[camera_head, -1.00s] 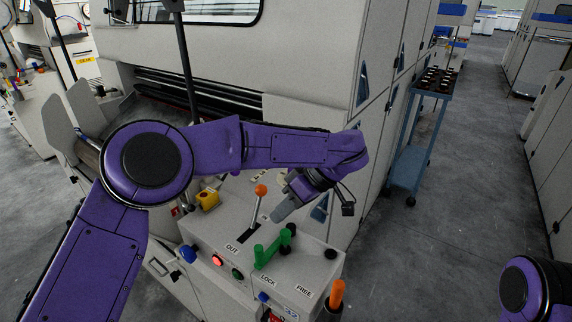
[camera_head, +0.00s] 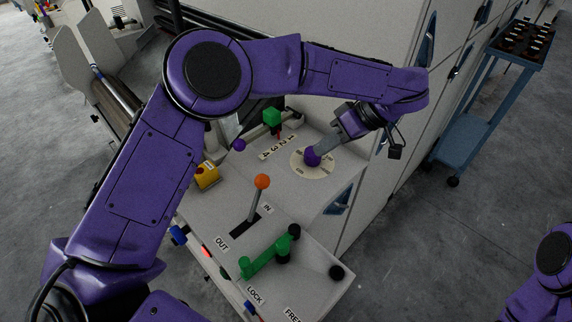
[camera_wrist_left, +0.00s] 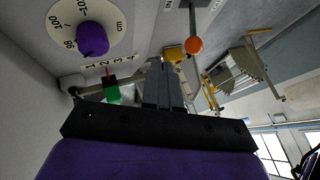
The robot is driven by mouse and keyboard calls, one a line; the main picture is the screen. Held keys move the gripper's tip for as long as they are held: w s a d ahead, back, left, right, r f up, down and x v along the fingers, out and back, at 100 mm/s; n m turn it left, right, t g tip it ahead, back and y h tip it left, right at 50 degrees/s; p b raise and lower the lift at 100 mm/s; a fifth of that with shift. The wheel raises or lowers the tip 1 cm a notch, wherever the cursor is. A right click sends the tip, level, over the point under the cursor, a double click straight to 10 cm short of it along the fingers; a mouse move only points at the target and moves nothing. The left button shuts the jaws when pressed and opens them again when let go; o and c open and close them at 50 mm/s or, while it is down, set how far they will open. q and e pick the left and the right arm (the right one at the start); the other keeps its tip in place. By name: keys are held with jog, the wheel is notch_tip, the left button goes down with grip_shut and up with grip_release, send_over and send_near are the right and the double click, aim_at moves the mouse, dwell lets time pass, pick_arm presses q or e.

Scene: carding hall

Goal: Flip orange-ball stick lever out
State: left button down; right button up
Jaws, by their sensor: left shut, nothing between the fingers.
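The orange-ball lever (camera_head: 262,182) stands up from a dark slot in the grey control panel, with OUT at the near left end and IN at the far right end. Its ball is on the IN side of the picture. In the left wrist view the orange ball (camera_wrist_left: 194,45) hangs right of the fingertips, apart from them. My left gripper (camera_head: 320,148) is shut and empty. In the head view it is up and right of the ball, its tips overlapping a purple dial knob (camera_head: 312,158); contact cannot be told. My right gripper is out of frame.
A green crank handle (camera_head: 268,257) sits close in front of the lever. A yellow button box (camera_head: 206,176) is left of it.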

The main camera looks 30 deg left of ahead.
pick_arm(q)
jog(key=x, duration=0.9)
jog(key=shift+s+a+p, duration=0.15)
jog(key=shift+p, duration=0.15)
jog(key=s+a, duration=0.1)
jog(key=s+a+p, duration=0.1)
jog(key=s, duration=0.1)
jog(key=shift+s+a+f, duration=0.1)
jog(key=shift+s+a, duration=0.15)
